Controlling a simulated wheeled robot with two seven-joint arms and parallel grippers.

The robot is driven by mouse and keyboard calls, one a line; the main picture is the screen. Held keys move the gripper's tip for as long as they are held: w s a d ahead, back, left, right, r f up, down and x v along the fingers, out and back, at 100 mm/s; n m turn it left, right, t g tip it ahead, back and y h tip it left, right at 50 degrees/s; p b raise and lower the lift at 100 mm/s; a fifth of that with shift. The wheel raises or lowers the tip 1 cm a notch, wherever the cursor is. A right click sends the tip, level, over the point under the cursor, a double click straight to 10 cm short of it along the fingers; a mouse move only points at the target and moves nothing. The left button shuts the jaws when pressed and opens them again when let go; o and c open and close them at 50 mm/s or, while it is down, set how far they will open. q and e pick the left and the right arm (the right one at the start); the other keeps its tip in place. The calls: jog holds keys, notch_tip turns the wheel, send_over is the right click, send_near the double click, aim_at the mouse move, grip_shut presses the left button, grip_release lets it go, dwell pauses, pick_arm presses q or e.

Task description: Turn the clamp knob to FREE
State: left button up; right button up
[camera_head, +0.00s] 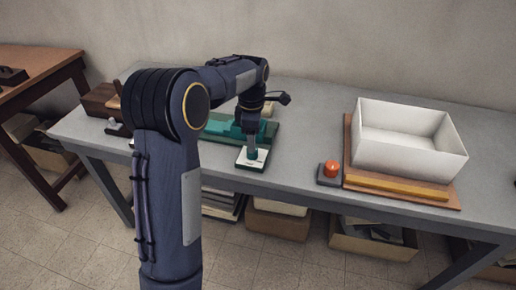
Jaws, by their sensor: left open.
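My left gripper (252,150) points down over a small white plate (244,164) at the front edge of the grey table. A small teal piece shows at its fingertips on the plate, and it looks like the clamp knob (252,156). The gripper is open, with its fingers at or around this piece; I cannot tell whether they touch it. The plate's markings and the knob's setting are too small to read. A green device (221,129) lies behind and beside the plate, partly hidden by my left arm. My right gripper is not in view.
An orange button (331,168) on a grey box stands right of the plate. Further right, a white open box (410,151) sits on a brown board with a yellow strip. Wooden items (101,100) stand at the table's left end. Bare tabletop lies between plate and button.

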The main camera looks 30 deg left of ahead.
pick_arm(q)
notch_tip(320, 180, down, 5)
jog(key=shift+b, duration=0.3)
jog(key=c, duration=1)
